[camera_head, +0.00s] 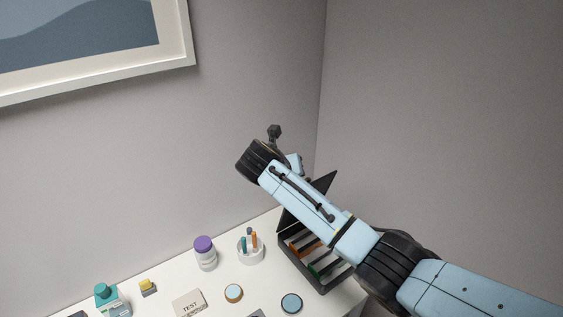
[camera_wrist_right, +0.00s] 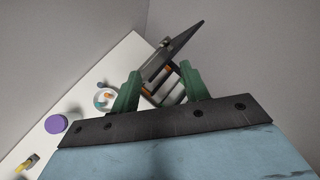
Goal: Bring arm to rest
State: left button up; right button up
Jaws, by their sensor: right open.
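My right arm (camera_head: 307,205) comes in from the lower right in the head view and reaches up over the right end of the white table. Its wrist is raised in front of the grey wall, and the gripper itself is mostly hidden behind the arm there. In the right wrist view my right gripper (camera_wrist_right: 160,68) shows two green fingers spread apart with nothing held between them. Beyond the fingers lies the open black case (camera_wrist_right: 176,95), apart from them as far as I can tell. My left gripper is in neither view.
The white table (camera_head: 215,278) carries the black case (camera_head: 323,283), a purple-capped bottle (camera_head: 205,254), a white cup with sticks (camera_head: 250,251), a teal bottle (camera_head: 110,300), a test box (camera_head: 189,303) and round discs (camera_head: 291,303). Walls meet behind; a picture frame (camera_head: 180,35) hangs upper left.

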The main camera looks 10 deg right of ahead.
jog(key=s+f+m+g+y, duration=0.1)
jog(key=s+f+m+y, duration=0.1)
jog(key=s+f+m, duration=0.7)
jog(key=s+f+m+g+y, duration=0.25)
jog(key=s+f+m, duration=0.35)
jog(key=s, duration=0.6)
jog(key=s+d+r+m+y, duration=0.15)
jog(key=s+d+m, duration=0.25)
jog(key=s+m, duration=0.6)
jog(key=s+d+r+m, duration=0.2)
jog(key=s+d+m, duration=0.2)
jog(key=s+m, duration=0.5)
jog(key=s+f+n+g+b, duration=0.3)
jog(key=f+b, duration=0.6)
jog(key=f, duration=2.5)
jog(key=s+d+f+b, duration=0.1)
jog(key=s+f+b, duration=0.3)
jog(key=s+f, duration=0.4)
jog(key=s+d+f+m+b, duration=0.1)
jog(key=s+f+b, duration=0.3)
jog(key=s+f, duration=0.5)
notch_tip(320, 180, down, 7)
jog(key=shift+d+r+b, duration=0.1)
jog(key=shift+d+b, duration=0.2)
